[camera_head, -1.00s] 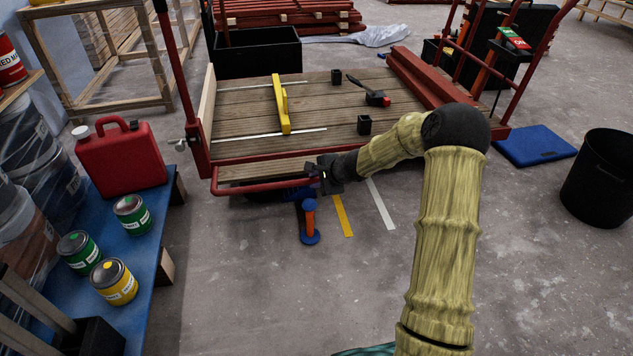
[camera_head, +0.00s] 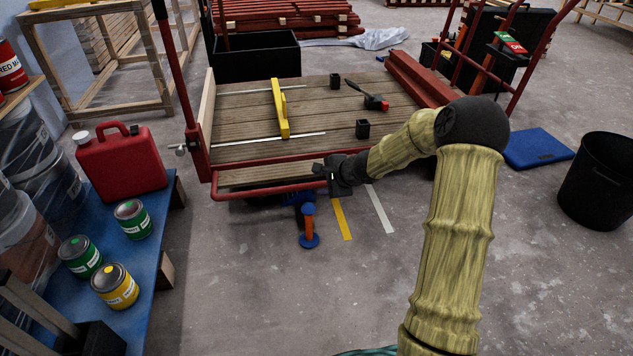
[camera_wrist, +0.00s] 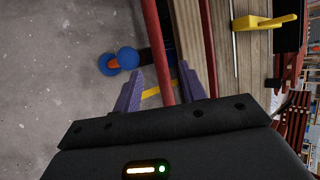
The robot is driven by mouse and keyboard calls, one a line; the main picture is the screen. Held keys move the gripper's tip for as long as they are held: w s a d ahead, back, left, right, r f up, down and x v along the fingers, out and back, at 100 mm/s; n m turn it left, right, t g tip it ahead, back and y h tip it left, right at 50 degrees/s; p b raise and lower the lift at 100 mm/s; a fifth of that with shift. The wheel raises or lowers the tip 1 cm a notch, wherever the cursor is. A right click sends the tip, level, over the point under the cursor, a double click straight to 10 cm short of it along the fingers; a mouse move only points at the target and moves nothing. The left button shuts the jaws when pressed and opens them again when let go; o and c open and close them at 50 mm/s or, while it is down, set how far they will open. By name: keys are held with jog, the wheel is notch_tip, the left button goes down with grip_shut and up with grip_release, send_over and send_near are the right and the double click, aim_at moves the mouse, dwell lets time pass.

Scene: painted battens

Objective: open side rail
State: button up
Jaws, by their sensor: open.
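The side rail (camera_head: 268,189) is a red bar along the near edge of the wooden-decked cart (camera_head: 240,150). In the wrist view, the rail (camera_wrist: 159,45) runs down between the two purple fingers of my gripper (camera_wrist: 160,88). The fingers stand apart, with a gap visible on both sides of the bar. In the head view, my gripper (camera_head: 328,174) is at the right end of the visible rail. My wrist hides the rail farther right, and contact cannot be made out.
A blue and orange post-like object (camera_head: 309,226) stands on the floor in front of the cart. A blue table (camera_head: 130,260) with a red jug (camera_head: 122,165) and paint cans is at left. A black bin (camera_head: 597,180) is at right. The front floor is mostly clear.

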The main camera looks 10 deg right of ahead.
jog(key=p+v, duration=0.4)
jog(key=v, duration=0.9)
jog(key=shift+p, duration=0.4)
jog(key=shift+s, duration=0.1)
